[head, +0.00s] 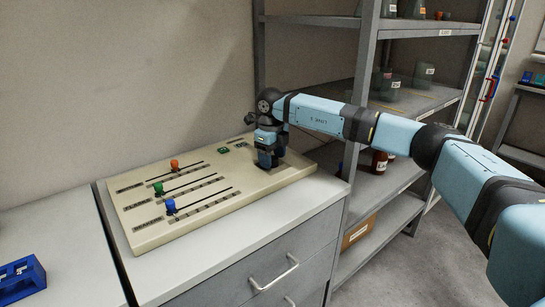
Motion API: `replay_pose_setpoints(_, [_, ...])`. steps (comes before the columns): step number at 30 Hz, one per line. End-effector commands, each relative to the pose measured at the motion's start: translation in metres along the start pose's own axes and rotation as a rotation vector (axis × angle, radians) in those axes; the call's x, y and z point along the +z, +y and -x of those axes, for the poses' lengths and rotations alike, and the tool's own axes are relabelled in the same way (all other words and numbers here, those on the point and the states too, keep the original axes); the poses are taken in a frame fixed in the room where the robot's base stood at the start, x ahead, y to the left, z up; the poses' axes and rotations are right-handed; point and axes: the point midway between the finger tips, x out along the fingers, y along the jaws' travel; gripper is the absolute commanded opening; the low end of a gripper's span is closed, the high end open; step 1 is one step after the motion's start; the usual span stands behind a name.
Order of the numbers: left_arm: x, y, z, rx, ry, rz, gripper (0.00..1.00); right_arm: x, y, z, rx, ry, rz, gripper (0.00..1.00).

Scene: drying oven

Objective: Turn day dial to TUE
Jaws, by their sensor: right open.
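A beige control panel (245,202) lies tilted on the grey-white counter. My right gripper (267,164) is low over the panel's right part and points down. It is open; whether it touches anything there cannot be told. I cannot make out the day dial or its markings; my gripper and wrist cover that part of the panel. My left gripper is not in view.
The panel carries an orange slider knob (174,165), a green slider knob (158,188) and a blue slider knob (171,206) on slots. A grey shelf rack (371,60) stands behind my right arm. A blue rack (20,277) sits at lower left.

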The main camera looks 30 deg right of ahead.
Motion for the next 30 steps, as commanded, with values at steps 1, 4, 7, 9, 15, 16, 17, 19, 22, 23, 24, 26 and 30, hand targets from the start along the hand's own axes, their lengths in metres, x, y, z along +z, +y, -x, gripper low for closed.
replay_pose_setpoints(1, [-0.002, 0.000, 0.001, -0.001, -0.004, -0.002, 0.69, 0.001, 0.000, 0.008, 0.000, -0.003, 0.000, 0.62])
replay_pose_setpoints(4, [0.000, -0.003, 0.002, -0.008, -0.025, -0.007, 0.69, 0.001, 0.000, 0.025, 0.000, -0.005, 0.000, 0.62])
replay_pose_setpoints(7, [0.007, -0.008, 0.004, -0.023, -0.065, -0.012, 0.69, 0.001, 0.000, 0.049, 0.000, -0.005, 0.000, 0.62])
replay_pose_setpoints(9, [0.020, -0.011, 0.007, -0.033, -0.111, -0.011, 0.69, 0.001, 0.000, 0.065, 0.000, -0.005, 0.000, 0.62])
replay_pose_setpoints(15, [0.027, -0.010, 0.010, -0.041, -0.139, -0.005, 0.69, 0.001, 0.000, 0.107, -0.001, -0.003, 0.000, 0.62])
replay_pose_setpoints(16, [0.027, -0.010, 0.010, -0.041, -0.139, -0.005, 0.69, 0.001, 0.000, 0.112, -0.001, -0.004, 0.000, 0.62])
replay_pose_setpoints(17, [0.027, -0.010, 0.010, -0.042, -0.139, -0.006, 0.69, 0.001, 0.000, 0.116, -0.001, -0.004, 0.000, 0.62])
replay_pose_setpoints(19, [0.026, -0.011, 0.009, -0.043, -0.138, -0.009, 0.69, 0.000, 0.000, 0.124, -0.001, -0.003, 0.000, 0.62])
replay_pose_setpoints(22, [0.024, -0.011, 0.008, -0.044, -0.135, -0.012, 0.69, 0.000, 0.000, 0.131, 0.000, -0.003, 0.000, 0.62])
replay_pose_setpoints(23, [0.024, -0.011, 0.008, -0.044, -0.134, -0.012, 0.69, 0.000, 0.000, 0.133, 0.000, -0.002, 0.000, 0.62])
replay_pose_setpoints(24, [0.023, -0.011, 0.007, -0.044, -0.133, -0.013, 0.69, 0.000, 0.000, 0.134, 0.000, -0.002, 0.000, 0.62])
replay_pose_setpoints(26, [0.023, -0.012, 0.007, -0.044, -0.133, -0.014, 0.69, 0.000, 0.000, 0.135, 0.000, -0.002, 0.000, 0.62])
replay_pose_setpoints(30, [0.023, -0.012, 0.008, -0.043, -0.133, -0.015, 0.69, 0.000, 0.000, 0.135, 0.000, -0.002, 0.000, 0.62])
